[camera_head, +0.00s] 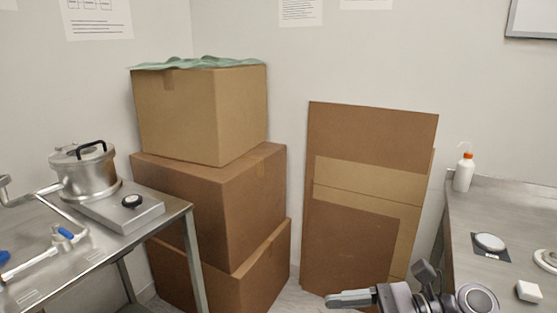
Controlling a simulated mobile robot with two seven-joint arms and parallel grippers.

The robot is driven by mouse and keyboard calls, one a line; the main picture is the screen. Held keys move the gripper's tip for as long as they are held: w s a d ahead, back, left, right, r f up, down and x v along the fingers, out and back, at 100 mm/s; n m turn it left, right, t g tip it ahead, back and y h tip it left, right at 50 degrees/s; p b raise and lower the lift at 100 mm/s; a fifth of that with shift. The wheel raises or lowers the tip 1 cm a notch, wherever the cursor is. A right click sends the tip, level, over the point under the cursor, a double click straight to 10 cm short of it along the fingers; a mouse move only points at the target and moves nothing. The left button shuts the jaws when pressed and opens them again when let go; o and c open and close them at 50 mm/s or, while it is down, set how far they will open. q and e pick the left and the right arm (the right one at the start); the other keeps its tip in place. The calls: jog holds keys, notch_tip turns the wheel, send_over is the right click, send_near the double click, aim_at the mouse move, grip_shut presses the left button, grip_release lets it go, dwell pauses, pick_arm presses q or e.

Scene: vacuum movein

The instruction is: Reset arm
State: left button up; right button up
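My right gripper (350,299) shows at the bottom edge, right of centre, with its dark arm links behind it to the right. Its grey fingertip part points left. I see it from the side, so I cannot tell whether its fingers are apart or together. No object shows in it. It appears in front of the lower part of the leaning cardboard sheets. My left gripper is not in view.
A steel table (150,232) at left bears a lidded metal pot (85,175) and blue-handled metal parts (45,252). Stacked cardboard boxes (215,200) and flat cardboard (370,135) stand by the wall. A right-hand counter (480,215) holds a bottle (464,172) and small items.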

jog(key=d+f+n+t+h, duration=0.25)
jog(key=f+n+t, duration=0.2)
jog(key=n, duration=0.65)
jog(key=s+d+f+n+t+h+p, duration=0.1)
jog(key=d+f+n+t+h, duration=0.2)
jog(key=n+t, duration=0.5)
jog(key=d+f+n+t+h, duration=0.1)
jog(key=f+n+t+h, duration=0.25)
jog(key=n, duration=0.95)
jog(key=s+d+f+m+g+h, duration=0.2)
jog(key=s+f+m+g+h, duration=0.2)
jog(key=s+f+m+g, duration=0.3)
jog(key=s+f+m, duration=0.5)
jog(key=f, duration=0.1)
jog(key=shift+d+f+h+p, duration=0.25)
jog(key=shift+d+h+p, duration=0.1)
jog(key=shift+h, duration=0.05)
jog(key=c, duration=0.5)
